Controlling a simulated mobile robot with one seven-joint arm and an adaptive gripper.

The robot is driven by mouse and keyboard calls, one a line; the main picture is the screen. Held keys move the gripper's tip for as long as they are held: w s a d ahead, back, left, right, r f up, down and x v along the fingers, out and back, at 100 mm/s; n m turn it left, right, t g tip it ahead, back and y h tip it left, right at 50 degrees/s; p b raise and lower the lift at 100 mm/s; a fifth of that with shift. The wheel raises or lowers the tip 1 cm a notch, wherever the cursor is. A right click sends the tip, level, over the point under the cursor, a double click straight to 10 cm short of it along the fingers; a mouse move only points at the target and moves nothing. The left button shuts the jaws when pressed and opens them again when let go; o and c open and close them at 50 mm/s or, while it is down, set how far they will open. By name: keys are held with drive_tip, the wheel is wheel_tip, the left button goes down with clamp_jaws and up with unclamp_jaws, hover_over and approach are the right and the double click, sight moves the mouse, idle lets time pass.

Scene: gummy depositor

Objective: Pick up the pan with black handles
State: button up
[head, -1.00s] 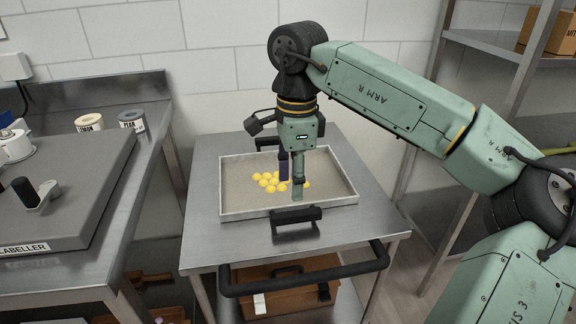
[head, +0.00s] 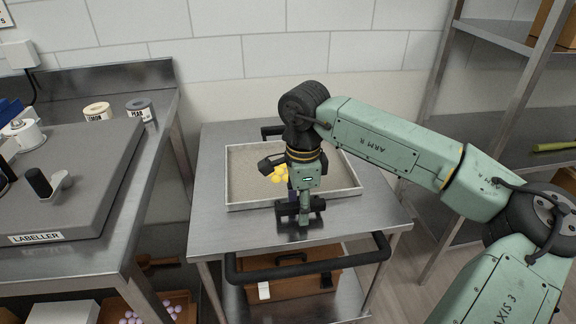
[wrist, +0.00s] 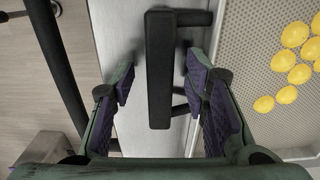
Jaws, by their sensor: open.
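The pan (head: 343,180) is a shallow rectangular metal tray with yellow gummies (head: 279,174) in it, resting on a steel cart. Its near black handle (head: 288,208) lies at the cart's front side, and its far black handle (head: 271,131) is partly hidden behind my arm. My gripper (head: 304,212) is open over the near handle. In the wrist view my gripper (wrist: 160,92) has its purple-padded fingers on either side of the near handle (wrist: 160,65), with gaps showing between pads and handle.
The cart (head: 374,218) has a black push bar (head: 310,268) along its front. A brown case (head: 298,277) sits on its lower shelf. A labeller (head: 60,185) stands on the bench at left, and metal shelving (head: 490,110) is at right.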

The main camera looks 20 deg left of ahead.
drive_tip(key=shift+c, duration=0.3)
clamp_jaws()
idle(0.3)
